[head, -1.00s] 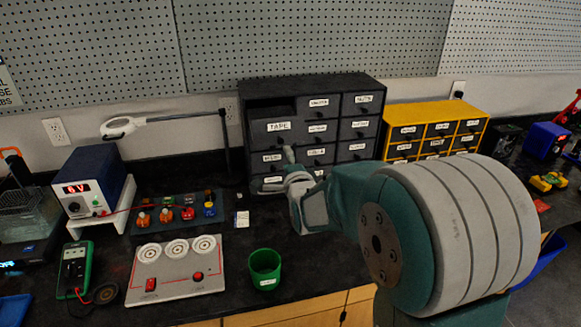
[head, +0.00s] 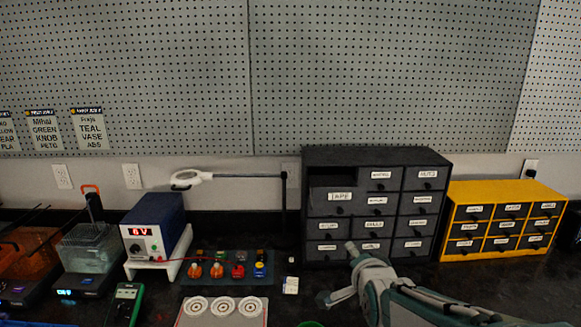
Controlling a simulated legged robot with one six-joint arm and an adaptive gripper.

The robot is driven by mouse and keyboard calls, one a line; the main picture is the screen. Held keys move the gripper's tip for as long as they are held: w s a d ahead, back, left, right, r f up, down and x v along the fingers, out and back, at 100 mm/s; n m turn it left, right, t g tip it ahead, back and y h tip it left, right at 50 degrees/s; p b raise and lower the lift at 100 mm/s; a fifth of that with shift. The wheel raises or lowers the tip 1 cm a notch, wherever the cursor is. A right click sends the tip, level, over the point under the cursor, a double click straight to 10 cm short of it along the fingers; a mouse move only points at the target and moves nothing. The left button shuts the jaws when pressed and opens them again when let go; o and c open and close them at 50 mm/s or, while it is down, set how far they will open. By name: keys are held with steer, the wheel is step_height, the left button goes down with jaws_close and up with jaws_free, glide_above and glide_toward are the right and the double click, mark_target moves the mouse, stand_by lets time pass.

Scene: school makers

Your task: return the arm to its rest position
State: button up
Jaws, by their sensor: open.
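My gripper (head: 343,276) is in the lower middle of the head view, in front of the bottom left drawers of the dark drawer cabinet (head: 436,158). Its jaws are open and I see nothing held between them. My arm reaches in from the lower right, low over the worktop. The fingertips are small and partly hidden by the wrist. The cabinet's TAPE drawer (head: 340,197) stands pulled out, with a dark gap above its front.
A yellow drawer cabinet (head: 452,217) stands to the right. A power supply (head: 151,242), a magnifier lamp (head: 235,175) and a tray of coloured parts (head: 226,278) are left. A white panel (head: 222,313), a green meter (head: 124,303) and a green cup (head: 311,324) are at the bottom edge.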

steer(key=s+f+n+g, duration=0.2)
steer(key=s+n+g, duration=0.6)
steer(key=s, duration=1.6)
steer(key=n, duration=0.4)
steer(key=shift+s, duration=0.25)
